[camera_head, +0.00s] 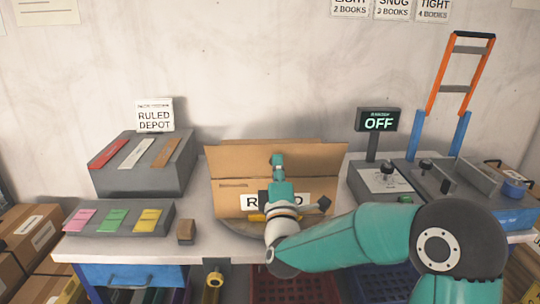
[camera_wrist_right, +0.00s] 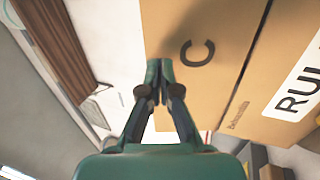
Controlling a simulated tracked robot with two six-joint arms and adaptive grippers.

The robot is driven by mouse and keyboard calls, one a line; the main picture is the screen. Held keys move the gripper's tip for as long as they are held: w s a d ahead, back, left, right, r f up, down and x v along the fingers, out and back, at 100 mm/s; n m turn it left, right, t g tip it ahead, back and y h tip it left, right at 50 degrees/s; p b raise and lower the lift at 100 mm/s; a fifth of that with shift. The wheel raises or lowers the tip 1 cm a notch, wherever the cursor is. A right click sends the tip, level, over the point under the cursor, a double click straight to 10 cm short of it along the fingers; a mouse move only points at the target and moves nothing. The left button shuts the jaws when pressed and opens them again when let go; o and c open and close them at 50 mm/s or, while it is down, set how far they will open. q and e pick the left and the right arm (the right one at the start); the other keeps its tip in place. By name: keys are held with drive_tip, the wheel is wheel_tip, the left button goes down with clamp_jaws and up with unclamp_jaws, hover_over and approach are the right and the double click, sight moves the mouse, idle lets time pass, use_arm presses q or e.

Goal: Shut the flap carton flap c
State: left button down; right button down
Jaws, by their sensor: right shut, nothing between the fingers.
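The brown cardboard carton (camera_head: 228,200) stands at the middle of the bench, with its white RULED label partly behind my right arm. A wide cardboard panel (camera_head: 235,158) spreads above the labelled face. In the right wrist view, flap c (camera_wrist_right: 220,80), marked with a black letter C, meets the labelled face along an edge. My right gripper (camera_head: 277,160) is over the carton, its fingers shut and empty. In the wrist view its fingertips (camera_wrist_right: 158,65) are beside the C, at the flap's border; I cannot tell whether they touch it. My left gripper is not in view.
The carton rests on a dark round base (camera_head: 235,227). A grey sample block (camera_head: 140,165) and a tray with coloured cards (camera_head: 118,219) stand left. An OFF display (camera_head: 378,122) and a grey device (camera_head: 380,182) stand right. A small brown block (camera_head: 186,231) lies near the front edge.

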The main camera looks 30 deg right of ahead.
drive_tip(key=shift+x, duration=1.2)
